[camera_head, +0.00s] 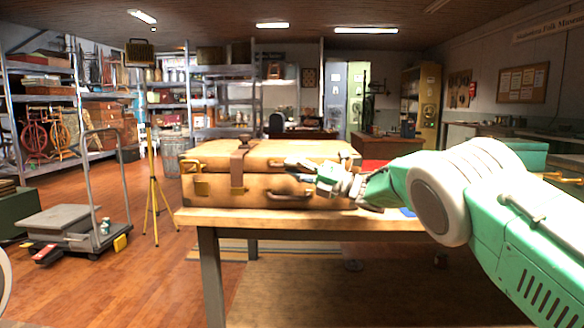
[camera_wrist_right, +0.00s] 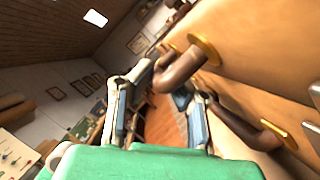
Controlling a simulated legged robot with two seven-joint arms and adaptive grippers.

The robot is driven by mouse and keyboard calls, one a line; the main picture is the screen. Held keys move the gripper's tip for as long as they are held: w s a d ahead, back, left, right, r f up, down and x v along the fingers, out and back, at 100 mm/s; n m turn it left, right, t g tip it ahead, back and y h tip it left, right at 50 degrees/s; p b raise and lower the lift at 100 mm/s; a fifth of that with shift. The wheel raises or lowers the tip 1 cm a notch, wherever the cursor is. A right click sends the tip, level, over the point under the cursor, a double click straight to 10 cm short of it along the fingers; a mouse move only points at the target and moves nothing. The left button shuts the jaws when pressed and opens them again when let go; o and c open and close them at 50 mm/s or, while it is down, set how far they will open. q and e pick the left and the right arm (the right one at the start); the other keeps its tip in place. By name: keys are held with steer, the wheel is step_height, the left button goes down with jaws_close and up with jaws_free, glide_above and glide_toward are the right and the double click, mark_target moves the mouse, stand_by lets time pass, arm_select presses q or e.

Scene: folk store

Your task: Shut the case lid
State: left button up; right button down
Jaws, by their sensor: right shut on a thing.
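A tan case (camera_head: 225,192) lies on a wooden-topped table (camera_head: 240,217). Its lid (camera_head: 205,160) is down over the body, with a thin dark seam between them; I cannot tell whether it is fully closed. A brown strap and brass fittings show at the left. A dark handle (camera_head: 290,196) is on the body's front. My right gripper (camera_head: 303,168) is at the lid's front, right of the middle. In the right wrist view, its fingers (camera_wrist_right: 158,105) are around a brown curved handle (camera_wrist_right: 182,70) with a brass ring. My left gripper is not in view.
A grey flatbed trolley (camera_head: 60,222) and a yellow tripod (camera_head: 153,195) stand left of the table. Shelves (camera_head: 225,70) fill the back. A red item (camera_head: 375,165) lies behind the case's right side.

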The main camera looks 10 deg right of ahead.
steer(key=shift+f, duration=0.4)
steer(key=c, duration=1.9)
jaws_free()
steer(key=shift+o, duration=0.2)
steer(key=shift+d, duration=0.1)
steer(key=shift+r, duration=0.1)
steer(key=shift+s+d, duration=0.15)
steer(key=shift+d, duration=0.05)
steer(key=v, duration=1.1)
steer(key=shift+s+d+f, duration=0.15)
steer(key=shift+d+f, duration=0.05)
steer(key=shift+f, duration=0.05)
